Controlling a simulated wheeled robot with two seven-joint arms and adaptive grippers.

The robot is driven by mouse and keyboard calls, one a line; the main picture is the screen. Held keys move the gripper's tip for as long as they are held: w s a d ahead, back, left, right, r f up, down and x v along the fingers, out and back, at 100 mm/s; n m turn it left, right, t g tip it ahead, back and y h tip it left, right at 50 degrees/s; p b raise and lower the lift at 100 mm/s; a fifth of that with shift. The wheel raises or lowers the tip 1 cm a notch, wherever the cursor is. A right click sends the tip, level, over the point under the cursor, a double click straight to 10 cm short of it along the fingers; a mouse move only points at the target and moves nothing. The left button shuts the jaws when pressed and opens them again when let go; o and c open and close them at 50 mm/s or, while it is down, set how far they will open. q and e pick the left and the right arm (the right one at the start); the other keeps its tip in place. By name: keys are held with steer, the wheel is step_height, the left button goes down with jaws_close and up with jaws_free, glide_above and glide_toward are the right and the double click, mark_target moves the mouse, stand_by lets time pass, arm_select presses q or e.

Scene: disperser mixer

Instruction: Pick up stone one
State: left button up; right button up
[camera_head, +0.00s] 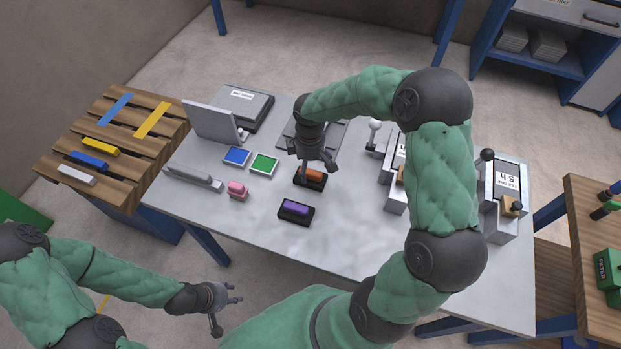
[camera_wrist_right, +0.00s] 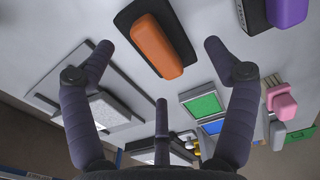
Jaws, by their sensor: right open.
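An orange stone (camera_head: 315,175) lies in a black holder (camera_head: 309,184) on the grey table. A purple stone (camera_head: 296,207) lies in a second black holder nearer the front. My right gripper (camera_head: 318,166) is above and just behind the orange stone. In the right wrist view the open right gripper (camera_wrist_right: 158,45) has the orange stone (camera_wrist_right: 157,46) between and beyond its spread fingers, with nothing held. The purple stone (camera_wrist_right: 287,12) is at that view's upper right. My left gripper (camera_head: 230,316) is open and empty, low at the left, away from the table.
Blue (camera_head: 237,156) and green (camera_head: 264,165) pads, a pink brush-like item (camera_head: 238,190) and a grey bar (camera_head: 194,177) lie left of the holders. Machines with levers (camera_head: 499,200) stand at the right. A slatted wooden table (camera_head: 120,140) is at the left. The front table area is clear.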

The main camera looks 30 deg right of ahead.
mark_target(311, 172)
step_height(311, 172, down, 4)
steer(key=shift+s+f+b, duration=0.1)
steer(key=shift+b, duration=0.5)
